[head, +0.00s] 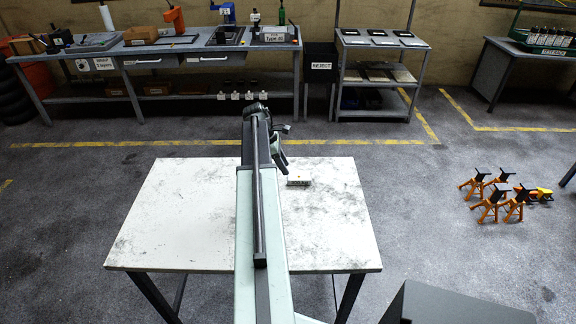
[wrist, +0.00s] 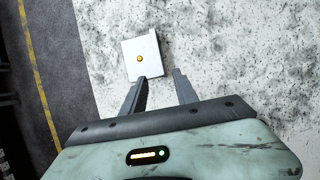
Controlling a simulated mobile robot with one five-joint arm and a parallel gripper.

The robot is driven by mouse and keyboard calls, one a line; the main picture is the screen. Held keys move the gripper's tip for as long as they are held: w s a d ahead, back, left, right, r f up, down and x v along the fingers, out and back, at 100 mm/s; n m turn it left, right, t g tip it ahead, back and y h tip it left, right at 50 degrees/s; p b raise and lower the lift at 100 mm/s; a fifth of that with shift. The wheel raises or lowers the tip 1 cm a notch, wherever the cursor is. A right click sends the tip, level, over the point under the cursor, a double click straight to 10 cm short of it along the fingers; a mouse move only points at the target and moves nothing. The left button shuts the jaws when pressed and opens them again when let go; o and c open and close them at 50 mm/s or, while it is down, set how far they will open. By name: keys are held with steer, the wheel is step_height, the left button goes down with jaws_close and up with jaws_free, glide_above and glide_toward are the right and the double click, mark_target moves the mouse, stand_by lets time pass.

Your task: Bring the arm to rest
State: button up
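My arm reaches out over the white-topped table (head: 180,215), and my gripper (head: 281,160) hangs near the table's far side. In the wrist view my gripper (wrist: 160,75) has its two grey fingers spread apart with nothing between them. A small flat white box (head: 299,181) with an orange-yellow dot lies on the table, just right of the gripper in the head view. In the wrist view the box (wrist: 143,57) lies beyond the fingertips, close to the left finger; whether they touch I cannot tell. My arm hides the middle of the table.
Several orange jack stands (head: 492,194) and a small orange-yellow jack (head: 541,194) stand on the floor at right. A workbench (head: 155,55), a reject bin (head: 321,75) and a shelf rack (head: 381,45) line the back wall.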

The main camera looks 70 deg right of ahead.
steer(key=shift+w+r, duration=0.15)
steer(key=w+a+n+t+h, duration=0.1)
steer(key=w+a+n, duration=0.1)
steer(key=w+a, duration=0.75)
steer(key=w+a+n, duration=0.3)
steer(key=w+a, duration=0.4)
steer(key=w, duration=0.6)
steer(key=w+a, duration=0.4)
steer(key=a, duration=0.6)
steer(key=w+a+n+t, duration=0.1)
steer(key=w+a, duration=0.3)
steer(key=a, duration=0.7)
steer(key=w+a+f+t, duration=0.1)
steer(key=w+a, duration=0.2)
steer(key=a, duration=0.8)
steer(key=shift+w+a+f+n, duration=0.1)
steer(key=shift+w+a+n, duration=0.05)
steer(key=shift+w+n, duration=0.2)
steer(key=s+a+m+t+y, duration=0.1)
steer(key=s+a+m, duration=0.4)
steer(key=a+m, duration=0.5)
steer(key=a+y, duration=0.1)
steer(key=a, duration=0.7)
steer(key=shift+f+m+y, duration=0.3)
steer(key=shift+m, duration=0.05)
